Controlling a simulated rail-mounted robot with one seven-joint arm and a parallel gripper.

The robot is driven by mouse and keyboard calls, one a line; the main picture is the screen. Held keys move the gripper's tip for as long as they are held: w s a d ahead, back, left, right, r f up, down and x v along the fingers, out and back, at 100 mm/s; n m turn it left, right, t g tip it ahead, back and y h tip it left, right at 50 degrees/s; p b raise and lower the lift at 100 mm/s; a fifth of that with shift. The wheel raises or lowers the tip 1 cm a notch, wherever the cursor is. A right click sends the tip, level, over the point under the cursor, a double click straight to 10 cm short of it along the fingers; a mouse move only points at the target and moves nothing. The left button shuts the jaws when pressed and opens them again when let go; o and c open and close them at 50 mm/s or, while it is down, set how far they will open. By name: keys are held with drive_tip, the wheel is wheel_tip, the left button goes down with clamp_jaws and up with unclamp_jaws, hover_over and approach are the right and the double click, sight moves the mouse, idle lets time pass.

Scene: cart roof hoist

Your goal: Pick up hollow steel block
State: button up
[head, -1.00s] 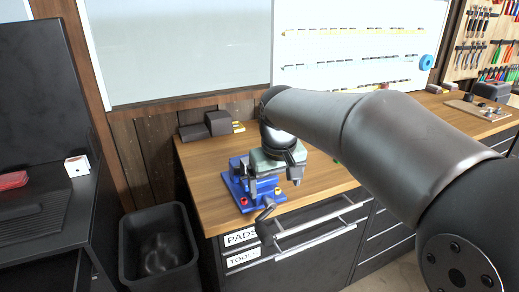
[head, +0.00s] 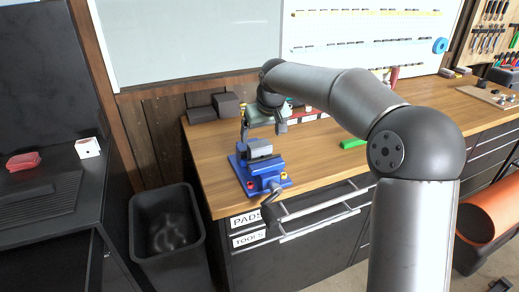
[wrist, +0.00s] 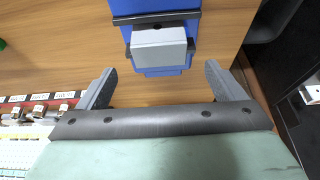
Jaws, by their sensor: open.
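A grey metal block (head: 259,149) sits in the jaws of the blue vise (head: 243,170) near the left end of the wooden bench. In the wrist view the block (wrist: 158,48) lies ahead of my fingertips, roughly centred between them, with the vise (wrist: 160,6) around it. Whether it is hollow cannot be told. My gripper (head: 262,124) is open and empty, behind and above the vise in the head view. In the wrist view the two fingers of my gripper (wrist: 160,72) are wide apart, clear of the block.
Dark blocks (head: 212,106) lie at the bench's back left. A green piece (head: 352,143) lies right of the vise. The vise handle (head: 270,207) hangs over the front edge. A black bin (head: 168,230) stands left. The bench (head: 215,150) has free room around the vise.

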sight(260, 144)
drive_tip(key=shift+p+x, duration=0.7)
drive_tip(key=shift+x, duration=2.5)
drive_tip(key=shift+s+d, duration=0.1)
drive_tip(key=shift+c, duration=0.3)
drive_tip(key=c, duration=1.2)
